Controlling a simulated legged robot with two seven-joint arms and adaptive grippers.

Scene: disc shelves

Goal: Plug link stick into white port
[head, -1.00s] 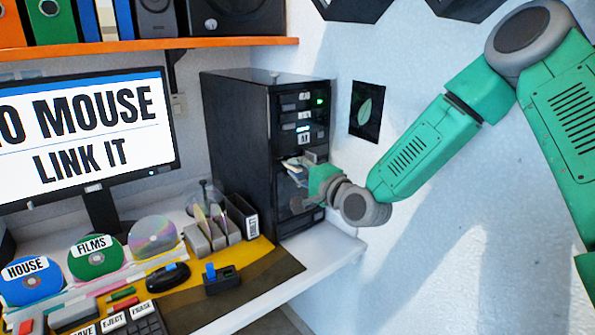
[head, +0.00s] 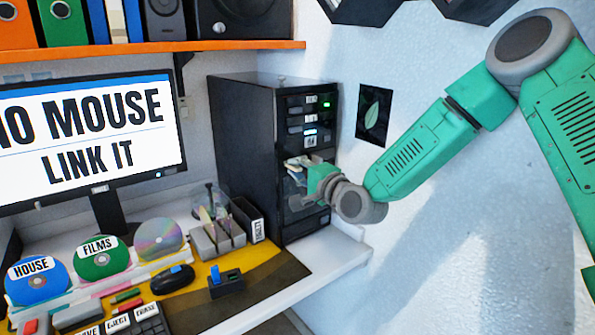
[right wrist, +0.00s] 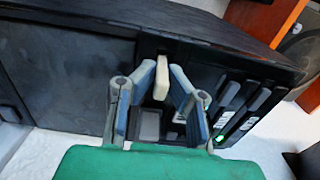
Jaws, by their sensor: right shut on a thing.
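My right gripper (head: 298,170) is at the front of the black computer tower (head: 245,150), level with its middle. In the right wrist view its two blue-grey fingers (right wrist: 165,92) point at the tower's front. Between them is a pale, narrow piece, which I take to be the link stick (right wrist: 161,80); the gripper is shut on it. The stick's far end is close to the tower's face; whether it touches or sits in a port I cannot tell. The white port cannot be made out, as the gripper covers that part. My left gripper is not in view.
A monitor (head: 90,135) reads "NO MOUSE LINK IT". The desk holds a black mouse (head: 172,279), a small dark block with a blue piece (head: 226,283), labelled discs and a grey organiser (head: 218,238). An orange shelf (head: 150,47) hangs above. The white wall stands right of the tower.

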